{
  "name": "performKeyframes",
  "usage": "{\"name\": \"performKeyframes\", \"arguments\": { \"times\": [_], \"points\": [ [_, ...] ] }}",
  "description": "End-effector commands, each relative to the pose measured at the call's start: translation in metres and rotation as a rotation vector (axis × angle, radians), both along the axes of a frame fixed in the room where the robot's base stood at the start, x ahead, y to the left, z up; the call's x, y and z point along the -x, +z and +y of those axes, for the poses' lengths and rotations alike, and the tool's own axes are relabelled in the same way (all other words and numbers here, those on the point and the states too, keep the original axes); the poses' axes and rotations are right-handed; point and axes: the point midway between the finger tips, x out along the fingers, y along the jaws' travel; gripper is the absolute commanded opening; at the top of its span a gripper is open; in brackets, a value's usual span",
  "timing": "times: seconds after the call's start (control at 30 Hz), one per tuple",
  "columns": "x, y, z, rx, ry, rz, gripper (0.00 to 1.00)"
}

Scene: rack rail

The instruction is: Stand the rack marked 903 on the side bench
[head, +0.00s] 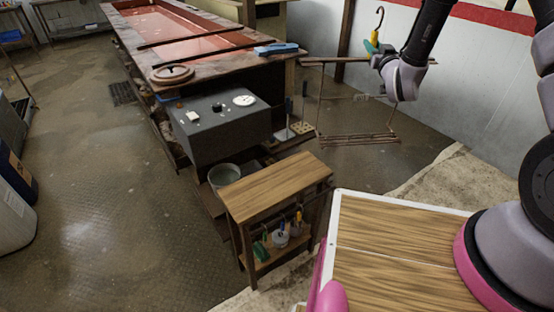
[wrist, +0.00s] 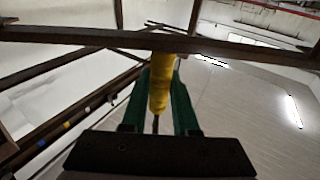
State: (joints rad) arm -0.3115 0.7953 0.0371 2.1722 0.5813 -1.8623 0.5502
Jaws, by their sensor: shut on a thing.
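My gripper (head: 374,46), with green fingers, is at the upper right in the head view. It is shut on a yellow handle (head: 374,37) with a bare hook above it. The handle also shows between the fingers in the wrist view (wrist: 161,82). A thin brown rack (head: 358,138), an open frame with an upper bar and a lower part, hangs below the gripper, clear of the bench. In the wrist view a dark bar (wrist: 80,36) crosses in front of the fingers. No number is readable. A small wooden bench (head: 275,185) stands lower left of the rack, its top bare.
A long bench with a red trough (head: 190,48) runs behind. A dark grey box (head: 225,130) with small items and a bucket (head: 224,176) stand beside the small bench. Its lower shelf (head: 270,252) holds jars. A pale wall (head: 470,80) is behind the rack.

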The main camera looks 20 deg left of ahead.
Motion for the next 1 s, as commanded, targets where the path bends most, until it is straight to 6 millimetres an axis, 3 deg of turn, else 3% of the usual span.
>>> {"name": "performKeyframes", "arguments": {
  "times": [0.27,0.5,0.8,1.0],
  "points": [
    [0.048,-0.015,0.105,0.000,0.169,0.004,0.00],
    [0.105,-0.027,0.191,-0.004,0.317,0.004,0.00],
    [0.170,-0.035,0.262,-0.013,0.452,0.004,0.00],
    [0.198,-0.036,0.287,-0.017,0.504,0.001,0.00]
  ]
}}
